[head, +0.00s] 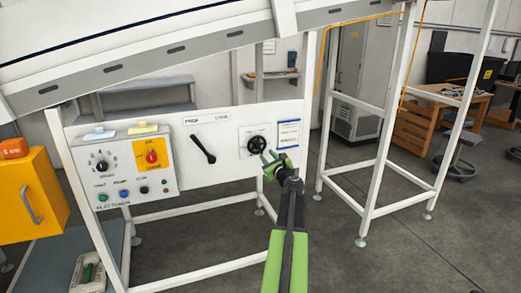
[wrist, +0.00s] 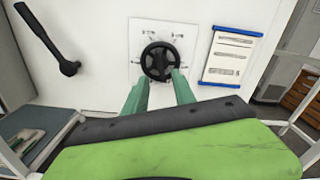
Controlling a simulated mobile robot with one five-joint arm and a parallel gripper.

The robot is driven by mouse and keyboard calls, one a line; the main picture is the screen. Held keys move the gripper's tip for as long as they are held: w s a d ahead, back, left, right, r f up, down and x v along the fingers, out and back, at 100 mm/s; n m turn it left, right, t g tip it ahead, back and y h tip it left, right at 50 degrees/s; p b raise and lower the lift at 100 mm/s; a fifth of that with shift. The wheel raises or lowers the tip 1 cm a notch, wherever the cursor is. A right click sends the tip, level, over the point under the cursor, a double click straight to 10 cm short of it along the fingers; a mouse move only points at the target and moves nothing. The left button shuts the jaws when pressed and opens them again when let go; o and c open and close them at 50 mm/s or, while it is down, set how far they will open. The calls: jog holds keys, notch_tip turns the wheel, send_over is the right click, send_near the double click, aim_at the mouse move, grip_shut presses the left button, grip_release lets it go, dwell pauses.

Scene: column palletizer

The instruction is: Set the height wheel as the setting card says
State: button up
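The height wheel is a black spoked handwheel (head: 257,146) on a white square plate on the panel; the wrist view shows it (wrist: 160,61) facing me, with small marks around it. The setting card (head: 288,134) hangs just right of the wheel, and in the wrist view it is a white card with a blue frame (wrist: 232,56); its writing is too small to read. My gripper (head: 270,155) has its green fingers apart, pointing at the wheel. In the wrist view the fingertips (wrist: 161,77) overlap the wheel's lower rim; I cannot tell whether they touch it.
A black lever (head: 204,150) is left of the wheel, and a control box (head: 120,172) with knobs and buttons is further left. A yellow cabinet (head: 32,200) stands at the far left. White frame legs (head: 385,120) and a wooden workbench (head: 450,98) are to the right.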

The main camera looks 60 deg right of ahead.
aim_at(260, 148)
jog(key=x, duration=0.9)
jog(key=shift+s, duration=0.1)
grip_shut()
